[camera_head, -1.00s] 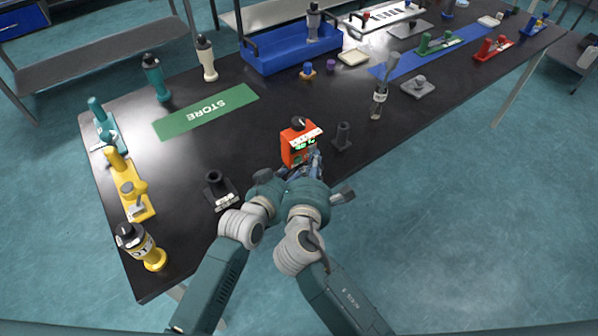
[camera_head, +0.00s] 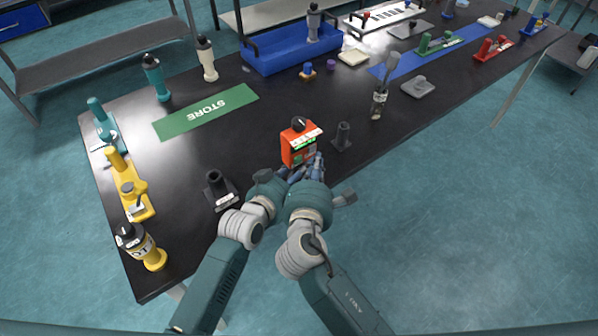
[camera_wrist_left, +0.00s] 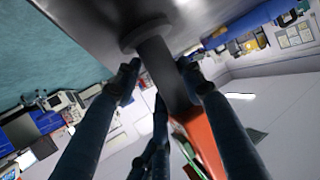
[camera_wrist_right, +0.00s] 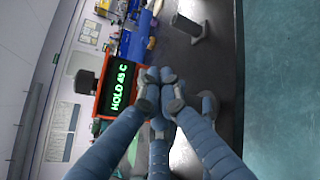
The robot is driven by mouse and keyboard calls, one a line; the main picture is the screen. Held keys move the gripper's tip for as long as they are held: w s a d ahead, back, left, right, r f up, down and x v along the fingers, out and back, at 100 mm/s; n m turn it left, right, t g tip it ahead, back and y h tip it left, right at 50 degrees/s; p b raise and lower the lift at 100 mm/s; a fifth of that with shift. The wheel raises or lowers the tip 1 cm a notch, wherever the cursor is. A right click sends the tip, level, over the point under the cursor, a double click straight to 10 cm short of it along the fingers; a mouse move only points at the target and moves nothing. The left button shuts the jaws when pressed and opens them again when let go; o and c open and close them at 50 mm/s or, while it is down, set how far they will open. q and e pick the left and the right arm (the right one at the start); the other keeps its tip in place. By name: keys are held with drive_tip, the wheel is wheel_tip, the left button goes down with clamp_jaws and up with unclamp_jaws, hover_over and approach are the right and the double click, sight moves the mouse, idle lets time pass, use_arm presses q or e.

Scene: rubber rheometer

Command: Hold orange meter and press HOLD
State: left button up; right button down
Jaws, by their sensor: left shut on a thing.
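The orange meter (camera_head: 292,150) stands upright near the table's front edge, with a dark knob on top. In the right wrist view its dark screen (camera_wrist_right: 116,88) shows green text reading "HOLD 45 C". My left gripper (camera_wrist_left: 160,75) is shut on the meter's dark post-like handle, below the orange body (camera_wrist_left: 200,140); its fingers lie on both sides of it. My right gripper (camera_wrist_right: 160,85) has its fingertips drawn together, empty, right by the edge of the screen. In the head view the right gripper (camera_head: 311,165) is at the meter's front lower right; whether it touches is unclear.
A dark post on a base (camera_head: 342,137) stands close to the meter's right. Another dark holder (camera_head: 219,190) stands to the left. Black tabletop between mat and meter is clear.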

drive_tip(key=s+d, duration=0.3)
drive_tip(key=s, duration=0.2)
drive_tip(key=shift+d, duration=0.3)
idle(0.4)
use_arm(q)
drive_tip(key=o, duration=1.4)
drive_tip(key=shift+s+a, duration=0.1)
